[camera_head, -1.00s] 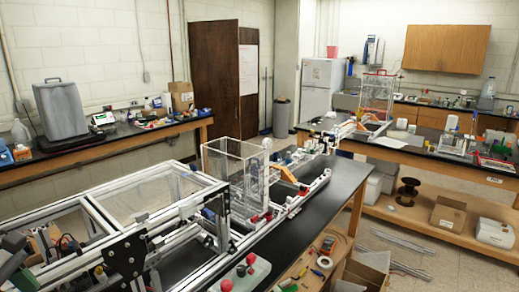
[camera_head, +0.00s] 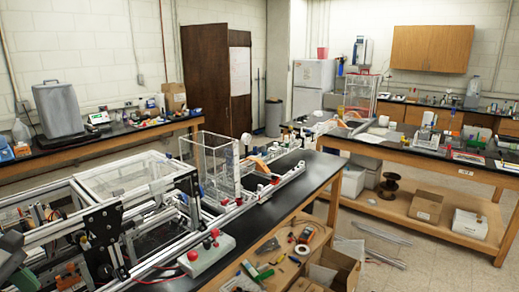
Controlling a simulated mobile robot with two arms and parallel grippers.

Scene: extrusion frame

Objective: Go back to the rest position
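The extrusion frame (camera_head: 170,221) of silver bars runs from the lower left toward the middle, on a long black-topped bench (camera_head: 285,199). Clear panels lie in its top, and a black bracket plate (camera_head: 104,240) stands at its near side. A clear upright box (camera_head: 212,160) stands at its far end. Neither of my grippers can be made out in the head view. A dark grey part is cut off at the lower left edge; I cannot tell what it is.
A control box with red knobs (camera_head: 206,255) sits on the bench's near side. Open cardboard boxes (camera_head: 335,264) and loose tools lie below at the right. A wooden side bench (camera_head: 447,162) stands at the right, with a black spool (camera_head: 389,186) on its shelf. Floor shows between the benches.

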